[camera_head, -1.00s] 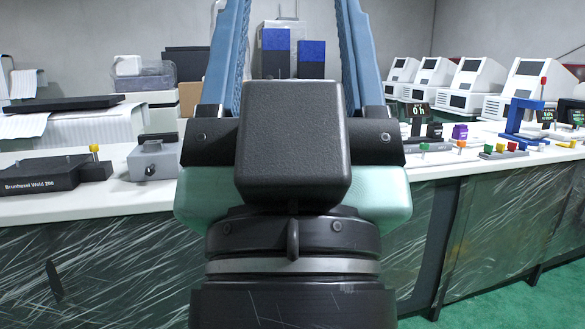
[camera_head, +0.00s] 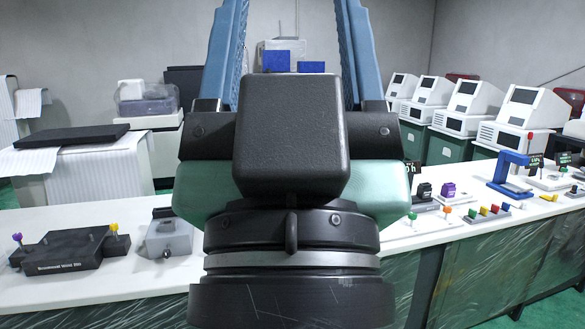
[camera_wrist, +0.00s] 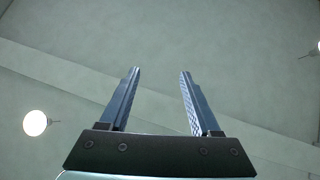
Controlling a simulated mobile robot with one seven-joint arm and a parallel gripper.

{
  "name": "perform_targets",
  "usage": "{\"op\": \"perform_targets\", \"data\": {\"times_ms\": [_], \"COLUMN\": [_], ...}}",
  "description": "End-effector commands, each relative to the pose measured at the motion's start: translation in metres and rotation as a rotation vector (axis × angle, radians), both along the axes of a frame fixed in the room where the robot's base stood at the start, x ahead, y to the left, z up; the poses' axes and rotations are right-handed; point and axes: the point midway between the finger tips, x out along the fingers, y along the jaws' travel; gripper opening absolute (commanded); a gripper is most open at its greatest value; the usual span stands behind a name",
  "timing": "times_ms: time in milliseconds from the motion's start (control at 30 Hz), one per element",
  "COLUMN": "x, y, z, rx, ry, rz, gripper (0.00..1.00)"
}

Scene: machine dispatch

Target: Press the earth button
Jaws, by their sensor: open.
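No button in view can be read as the earth button; the labels are too small. A row of small coloured knobs or buttons (camera_head: 488,211) sits on the counter at right in the head view. A green knob (camera_head: 412,215) and an orange knob (camera_head: 447,210) stand left of it. My gripper points upward, its two blue fingers apart and empty, in the wrist view (camera_wrist: 160,72). In the head view its fingertips run out of the top edge. It is well above the counter and touches nothing. My arm hides the middle of the counter.
The long white counter (camera_head: 60,215) crosses in front of me. A black weld device (camera_head: 72,252) and a grey box (camera_head: 168,237) stand at left, a blue frame (camera_head: 508,172) at right. White machines (camera_head: 468,108) line the back right. Air around the gripper is clear.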

Motion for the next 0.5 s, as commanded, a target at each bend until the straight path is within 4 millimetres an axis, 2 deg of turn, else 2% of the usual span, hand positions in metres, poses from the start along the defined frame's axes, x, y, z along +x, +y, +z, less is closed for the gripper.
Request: {"op": "perform_targets", "data": {"times_ms": [33, 100, 200, 433, 500], "x": [0.0, 0.0, 0.0, 0.0, 0.0], "y": [0.0, 0.0, 0.0, 0.0, 0.0], "z": [0.027, 0.037, 0.042, 0.038, 0.038], "rx": [0.0, 0.0, 0.0, 0.0, 0.0], "ry": [0.0, 0.0, 0.0, 0.001, 0.001], "rz": [0.0, 0.0, 0.0, 0.0, 0.0], "gripper": [0.64, 0.64, 0.64, 0.64, 0.53]}}
